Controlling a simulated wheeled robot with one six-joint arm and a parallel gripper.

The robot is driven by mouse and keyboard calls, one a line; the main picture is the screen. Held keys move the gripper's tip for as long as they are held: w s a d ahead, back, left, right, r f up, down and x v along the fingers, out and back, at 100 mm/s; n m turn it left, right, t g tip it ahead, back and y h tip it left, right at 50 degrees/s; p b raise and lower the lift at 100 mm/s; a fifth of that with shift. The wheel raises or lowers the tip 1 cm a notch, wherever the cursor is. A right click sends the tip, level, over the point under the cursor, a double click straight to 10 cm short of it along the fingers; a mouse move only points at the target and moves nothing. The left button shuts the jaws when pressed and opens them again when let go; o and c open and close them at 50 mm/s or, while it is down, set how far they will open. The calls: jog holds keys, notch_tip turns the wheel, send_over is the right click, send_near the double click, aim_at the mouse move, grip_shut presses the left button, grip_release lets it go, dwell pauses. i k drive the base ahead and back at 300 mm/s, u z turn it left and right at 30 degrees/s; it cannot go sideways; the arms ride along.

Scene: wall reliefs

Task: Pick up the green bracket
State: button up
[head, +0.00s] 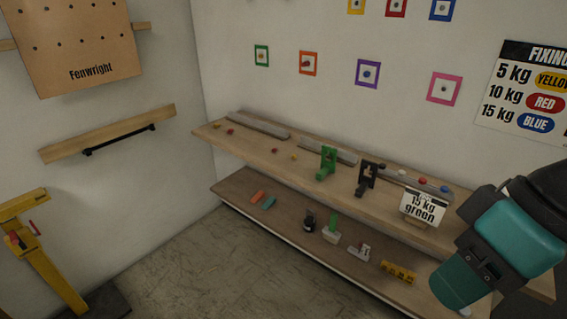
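The green bracket (327,163) stands upright on the upper wooden shelf (240,144), near the middle of the head view. Nothing covers it and nothing touches it from above. A black bracket (366,180) stands a little to its right, apart from it. A white card (423,206) reading "15 kg green" stands farther right on the same shelf. Teal and black links of my arm show at the right edge, well away from the green bracket. My gripper's fingers are not in view.
Small red and yellow pieces lie on the upper shelf. Coloured square frames and a fixings chart (530,95) are on the wall. A yellow stand (45,255) is at left; floor between is clear.

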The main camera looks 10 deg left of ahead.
aim_at(327, 167)
jog(key=u, duration=0.55)
jog(key=i, duration=1.25)
jog(key=u, duration=0.1)
